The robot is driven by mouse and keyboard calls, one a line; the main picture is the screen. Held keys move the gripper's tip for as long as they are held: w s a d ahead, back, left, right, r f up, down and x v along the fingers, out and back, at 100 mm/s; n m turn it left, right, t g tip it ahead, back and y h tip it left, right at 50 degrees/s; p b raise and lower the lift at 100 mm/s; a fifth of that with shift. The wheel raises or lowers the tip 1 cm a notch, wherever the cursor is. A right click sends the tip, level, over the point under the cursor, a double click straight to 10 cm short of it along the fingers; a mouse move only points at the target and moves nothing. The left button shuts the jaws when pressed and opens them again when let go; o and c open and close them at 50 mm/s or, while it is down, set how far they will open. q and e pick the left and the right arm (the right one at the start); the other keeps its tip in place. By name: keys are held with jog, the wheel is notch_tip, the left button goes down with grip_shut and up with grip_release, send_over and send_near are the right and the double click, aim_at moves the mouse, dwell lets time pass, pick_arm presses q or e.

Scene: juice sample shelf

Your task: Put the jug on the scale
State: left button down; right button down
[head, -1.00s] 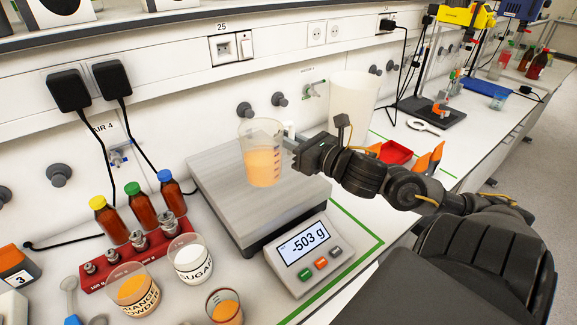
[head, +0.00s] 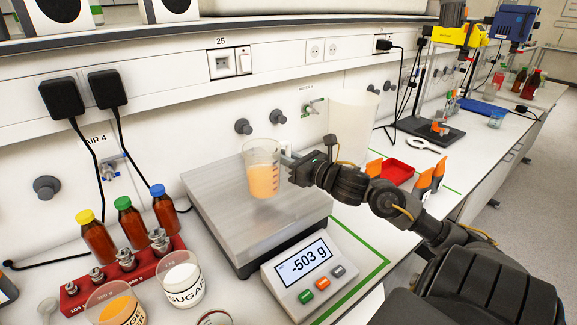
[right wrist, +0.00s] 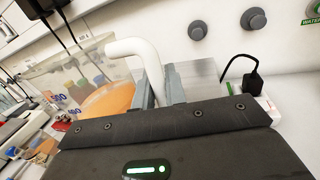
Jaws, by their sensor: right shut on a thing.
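The clear jug (head: 263,172), partly filled with orange liquid, is upright over the silver plate of the scale (head: 210,188). My right gripper (head: 288,163) comes from the right and is shut on the jug's handle. The right wrist view shows the white handle (right wrist: 148,55) between the fingers (right wrist: 160,88), with the jug (right wrist: 85,80) on the left. I cannot tell whether the jug's base touches the plate. The scale's display (head: 303,261) reads -503 g. My left gripper is not in view.
A red weight block (head: 122,272), several capped brown bottles (head: 130,219), a sugar beaker (head: 183,280) and an orange powder beaker (head: 117,305) stand left of the scale. A tall white container (head: 350,120) stands behind my arm. A red tray (head: 397,172) lies to the right.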

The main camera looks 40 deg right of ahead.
jog(key=f, duration=0.1)
jog(key=f+p, duration=0.1)
jog(key=shift+w+d+f, duration=0.15)
jog(key=shift+w+f, duration=0.05)
jog(key=shift+f, duration=0.6)
jog(key=shift+f, duration=0.1)
jog(key=shift+f, duration=0.2)
jog(key=c, duration=1.4)
grip_release()
jog(key=shift+c, duration=0.2)
jog(key=shift+r, duration=0.1)
